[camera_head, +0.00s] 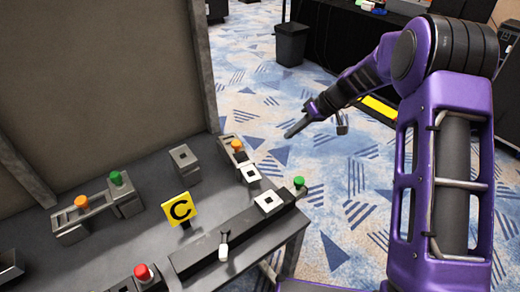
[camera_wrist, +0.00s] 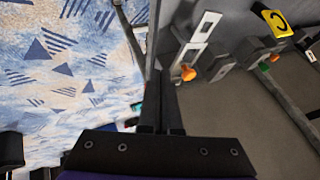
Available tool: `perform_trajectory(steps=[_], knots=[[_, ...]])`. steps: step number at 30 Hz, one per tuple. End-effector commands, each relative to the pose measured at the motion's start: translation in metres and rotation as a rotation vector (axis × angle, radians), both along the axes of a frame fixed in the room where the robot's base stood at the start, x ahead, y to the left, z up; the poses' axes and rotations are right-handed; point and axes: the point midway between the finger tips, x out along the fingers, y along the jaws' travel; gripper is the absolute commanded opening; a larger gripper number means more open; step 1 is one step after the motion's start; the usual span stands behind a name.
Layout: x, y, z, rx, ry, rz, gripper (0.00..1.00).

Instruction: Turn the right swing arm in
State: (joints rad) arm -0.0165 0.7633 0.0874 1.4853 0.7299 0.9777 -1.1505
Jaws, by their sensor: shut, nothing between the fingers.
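The right swing arm (camera_head: 241,160) is a short grey bar with an orange knob (camera_head: 236,145) and a white square-framed plate (camera_head: 250,172), near the bench's right edge. In the wrist view its orange knob (camera_wrist: 188,73) and pale plate (camera_wrist: 190,54) show just right of my fingers. My gripper (camera_head: 290,133) is above and beyond the bench's right edge, over the carpet in the head view, apart from the arm. In the wrist view my gripper (camera_wrist: 160,78) has its fingers together, with nothing between them. I cannot tell its exact height above the arm.
A yellow C sign (camera_head: 180,210) stands mid-bench, with a grey block (camera_head: 185,162) behind it. A second unit with an orange knob (camera_head: 81,202) and green knob (camera_head: 116,177) is left. A rail (camera_head: 245,222) runs along the front. A tall panel (camera_head: 95,75) stands behind.

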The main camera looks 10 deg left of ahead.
Motion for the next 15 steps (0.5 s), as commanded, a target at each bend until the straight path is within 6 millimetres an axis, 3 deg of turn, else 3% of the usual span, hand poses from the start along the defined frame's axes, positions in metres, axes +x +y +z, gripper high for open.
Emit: perform_trajectory(steps=[8, 15], knots=[[0.0, 0.001, -0.002, -0.002, 0.001, -0.002, 0.0], [0.0, 0.02, -0.029, -0.003, 0.002, -0.001, 0.0]])
